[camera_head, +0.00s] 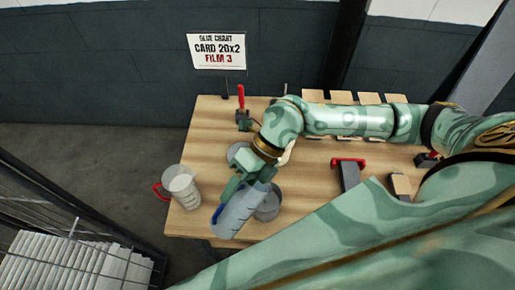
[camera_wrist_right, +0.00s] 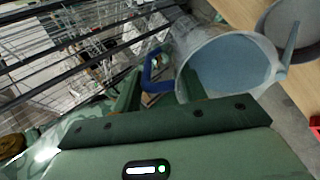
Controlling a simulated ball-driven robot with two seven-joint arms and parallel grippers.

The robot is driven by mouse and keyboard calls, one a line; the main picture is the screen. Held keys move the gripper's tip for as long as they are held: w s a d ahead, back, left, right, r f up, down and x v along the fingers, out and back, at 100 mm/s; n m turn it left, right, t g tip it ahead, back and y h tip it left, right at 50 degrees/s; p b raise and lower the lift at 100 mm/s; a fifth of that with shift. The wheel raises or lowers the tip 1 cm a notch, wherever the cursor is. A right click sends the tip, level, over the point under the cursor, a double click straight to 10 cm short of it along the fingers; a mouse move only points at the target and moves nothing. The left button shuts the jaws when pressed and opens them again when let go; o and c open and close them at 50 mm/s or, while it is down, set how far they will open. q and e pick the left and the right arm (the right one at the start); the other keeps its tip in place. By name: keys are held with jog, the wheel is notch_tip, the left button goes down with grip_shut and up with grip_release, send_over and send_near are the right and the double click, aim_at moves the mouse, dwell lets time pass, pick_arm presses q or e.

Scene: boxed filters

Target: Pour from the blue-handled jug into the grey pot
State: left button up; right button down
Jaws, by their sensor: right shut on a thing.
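The clear blue-handled jug (camera_head: 238,212) is held at the left front of the table, tilted in the head view. My left gripper is not in view.
A red-handled jug (camera_head: 183,185) stands at the table's left edge. A red-handled clamp (camera_head: 242,108) is at the back, and a grey block with a red top (camera_head: 348,172) is to the right. A wire crate (camera_head: 75,262) of white filters is at lower left.

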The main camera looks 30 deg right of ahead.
jog(key=shift+w+d+f+y+b, duration=0.1)
jog(key=shift+d+f+y+b, duration=0.3)
jog(key=shift+b, duration=0.6)
jog(key=shift+w+d+f+y+b, duration=0.1)
jog(key=shift+d+y+b, duration=0.1)
jog(key=shift+y+b, duration=0.6)
dwell(6.2)
